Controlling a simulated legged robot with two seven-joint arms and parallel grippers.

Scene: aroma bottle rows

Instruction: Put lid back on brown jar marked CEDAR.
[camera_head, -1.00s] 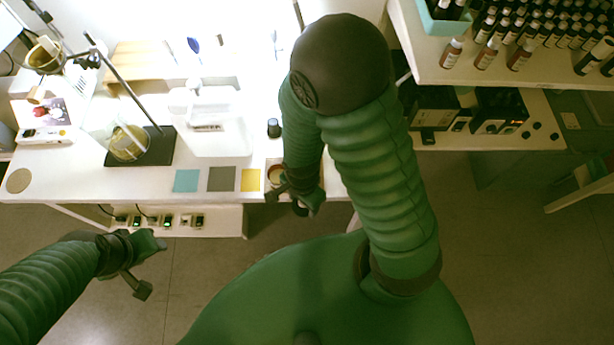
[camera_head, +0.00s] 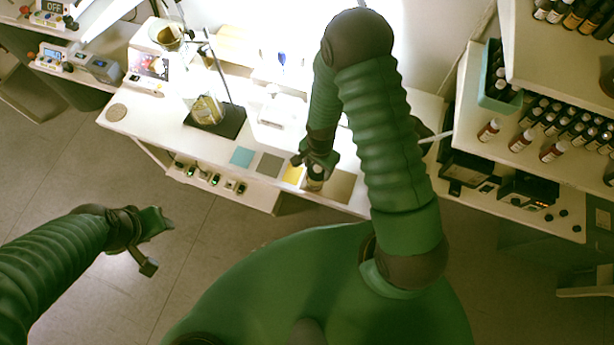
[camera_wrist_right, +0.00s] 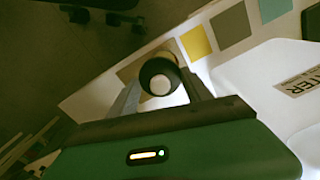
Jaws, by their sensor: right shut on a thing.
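My right gripper (camera_head: 312,166) is low over the front edge of the white table, beside the yellow square. In the right wrist view its fingers (camera_wrist_right: 163,90) are closed on a dark round piece (camera_wrist_right: 147,72) with a pale centre, which looks like the lid. A tan rounded thing (camera_wrist_right: 170,51) shows partly behind it. In the head view a small brownish jar-like thing (camera_head: 314,185) shows just under the right gripper, mostly hidden. I cannot read CEDAR or tell whether lid and jar touch. My left gripper (camera_head: 152,247) is open and empty over the floor.
Teal (camera_head: 242,157), grey (camera_head: 269,165) and yellow (camera_head: 293,173) squares lie along the table (camera_head: 215,143). A flask stands on a black stand base (camera_head: 226,122) further left. Shelves (camera_head: 490,160) with several brown bottles (camera_head: 553,151) stand at the right.

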